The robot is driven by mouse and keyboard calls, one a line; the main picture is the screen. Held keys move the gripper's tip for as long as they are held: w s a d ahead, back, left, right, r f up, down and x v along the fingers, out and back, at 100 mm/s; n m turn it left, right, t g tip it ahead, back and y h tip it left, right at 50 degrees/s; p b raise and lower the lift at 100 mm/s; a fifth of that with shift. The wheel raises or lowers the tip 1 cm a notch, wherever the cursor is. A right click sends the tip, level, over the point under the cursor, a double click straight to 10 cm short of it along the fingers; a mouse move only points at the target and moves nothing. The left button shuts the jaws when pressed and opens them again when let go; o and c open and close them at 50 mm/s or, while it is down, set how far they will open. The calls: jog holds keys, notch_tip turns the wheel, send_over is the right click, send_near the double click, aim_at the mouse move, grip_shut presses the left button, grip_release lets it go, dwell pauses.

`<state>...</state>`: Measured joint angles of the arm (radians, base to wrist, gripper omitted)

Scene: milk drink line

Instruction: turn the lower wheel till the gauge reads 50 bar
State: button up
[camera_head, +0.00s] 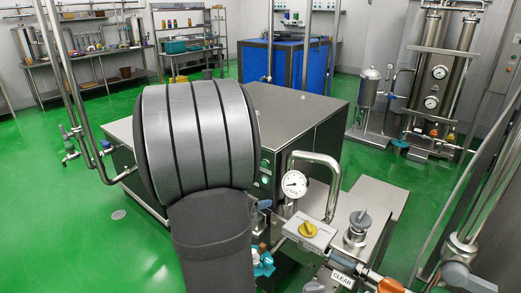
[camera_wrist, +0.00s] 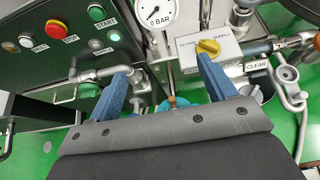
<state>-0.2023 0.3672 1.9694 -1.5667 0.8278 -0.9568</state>
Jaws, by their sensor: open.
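The round white gauge (camera_head: 294,184) stands on the pipework right of my arm. It is cut off at the top of the wrist view (camera_wrist: 156,9); "BAR" is legible, but I cannot read the needle surely. A small teal part (camera_head: 263,262), possibly the lower wheel, sits low beside my arm. In the wrist view a teal and orange part (camera_wrist: 175,102) shows between the fingers, partly hidden by the gripper body. My gripper (camera_wrist: 163,68) is open, its blue fingers apart with nothing held. My arm hides most of the gripper in the head view.
A yellow knob (camera_wrist: 208,46) on a pale box lies close to the right finger. A control panel (camera_wrist: 70,40) with buttons is at left, above a bent metal handle. A pipe labelled CLEAR (camera_wrist: 257,65) runs at right. Open green floor (camera_head: 80,220) lies left.

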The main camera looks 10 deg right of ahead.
aim_at(315, 288)
jog(key=shift+d, duration=0.1)
jog(key=c, duration=0.7)
jog(key=s+d+f+m+g, duration=0.1)
jog(key=s+d+f, duration=0.1)
jog(key=s+d+f+m+g, duration=0.1)
jog(key=s+d+f+g, duration=0.1)
jog(key=d, duration=0.1)
jog(key=s+d+f+m+g, duration=0.2)
jog(key=d, duration=0.1)
jog(key=shift+s+f+y, duration=0.1)
jog(key=shift+f+y, duration=0.05)
jog(key=shift+y, duration=0.15)
jog(key=shift+c, duration=0.8)
jog(key=s+d+f+m+g+y, duration=0.4)
jog(key=s+f+m, duration=0.1)
jog(key=s+f, duration=0.15)
jog(key=x, duration=1.6)
jog(key=shift+s+d+f, duration=0.2)
jog(key=shift+d+f, duration=0.1)
jog(key=shift+c, duration=0.2)
grip_shut()
